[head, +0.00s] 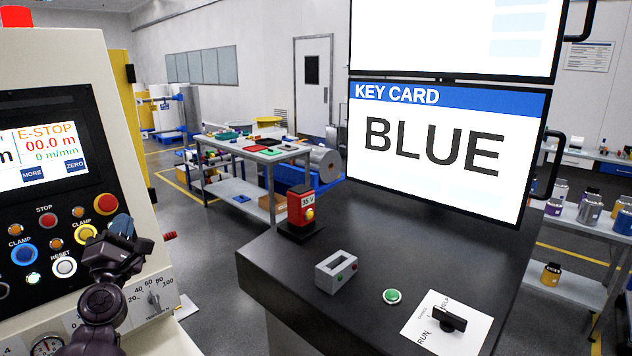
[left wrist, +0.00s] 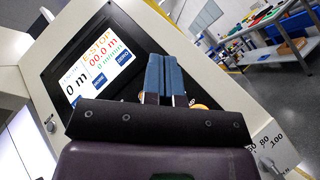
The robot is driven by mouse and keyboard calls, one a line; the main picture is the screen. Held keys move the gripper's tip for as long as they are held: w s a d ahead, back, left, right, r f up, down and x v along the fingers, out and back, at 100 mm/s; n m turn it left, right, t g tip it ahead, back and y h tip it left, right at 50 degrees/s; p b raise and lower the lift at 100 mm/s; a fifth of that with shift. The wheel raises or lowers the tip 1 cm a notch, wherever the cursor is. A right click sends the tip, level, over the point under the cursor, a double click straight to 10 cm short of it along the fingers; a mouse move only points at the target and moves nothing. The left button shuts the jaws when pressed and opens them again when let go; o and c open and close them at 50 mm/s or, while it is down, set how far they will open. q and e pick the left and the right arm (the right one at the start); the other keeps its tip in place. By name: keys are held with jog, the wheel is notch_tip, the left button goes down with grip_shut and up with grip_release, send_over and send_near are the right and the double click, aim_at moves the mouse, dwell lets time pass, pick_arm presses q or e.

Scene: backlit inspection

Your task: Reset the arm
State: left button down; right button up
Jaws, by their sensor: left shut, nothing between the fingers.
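My left gripper (head: 122,224) is in front of the right part of the machine's control panel (head: 95,207) in the head view. Its blue fingers are together and hold nothing. In the left wrist view the fingers (left wrist: 165,78) lie side by side over the panel, partly hiding it and a yellow button. My left arm comes up from the lower left of the head view. The white RESET button (head: 64,266) is just left of my gripper. My right gripper is not in view.
The panel screen (head: 38,150) reads E-STOP. A dark counter (head: 380,245) carries a red device (head: 301,207), a small grey box (head: 336,271), a green button (head: 391,297) and a RUN selector (head: 447,320). A monitor (head: 440,150) reads KEY CARD BLUE. Open floor lies between machine and counter.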

pick_arm(q)
jog(key=s+d+f+m+g+h, duration=0.35)
jog(key=d+f+m, duration=0.25)
jog(key=f+m, duration=0.5)
jog(key=s+d+f+m+g+h, duration=0.2)
jog(key=s+d+f+m+h, duration=0.25)
jog(key=f+m, duration=0.6)
jog(key=s+d+f+m+g+b, duration=0.1)
jog(key=s+d+f+m+g, duration=0.1)
jog(key=s+f, duration=0.7)
jog(key=s+d+f+m+g+y, duration=0.1)
jog(key=s+d+f+m+g, duration=0.2)
jog(key=s+f, duration=0.7)
jog(key=s+m+g, duration=0.1)
jog(key=s, duration=0.1)
jog(key=shift+s+y+b, duration=0.3)
jog(key=shift+s+b, duration=0.1)
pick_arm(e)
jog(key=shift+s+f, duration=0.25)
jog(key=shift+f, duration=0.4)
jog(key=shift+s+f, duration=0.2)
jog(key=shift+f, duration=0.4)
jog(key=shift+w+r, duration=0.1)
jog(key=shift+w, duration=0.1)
